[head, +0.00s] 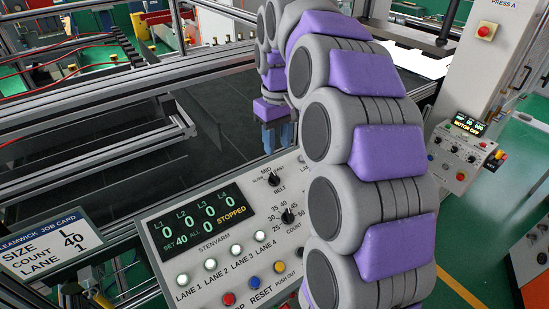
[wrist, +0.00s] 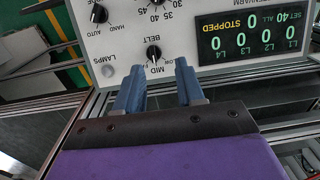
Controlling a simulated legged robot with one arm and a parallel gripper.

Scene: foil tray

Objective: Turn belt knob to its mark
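The belt knob (head: 273,180) is a small black knob on the upper part of the grey control panel (head: 160,222), with speed labels above it. In the wrist view the panel is upside down, and the belt knob (wrist: 154,54) shows just beyond the gap between my fingertips, beside the words MID and LOW. Its white pointer seems to face MID, but it is small. My gripper (wrist: 161,68) is open and empty, its two blue fingers apart. In the head view my gripper (head: 277,138) hangs just behind the panel's far edge.
The count knob (head: 288,216) sits close below the belt knob. The display (head: 202,224) reads STOPPED. Lane and coloured buttons line the panel's lower part. A job card (head: 48,243) at left reads size L, count 40, lane 1. Machine rails (head: 90,95) lie behind.

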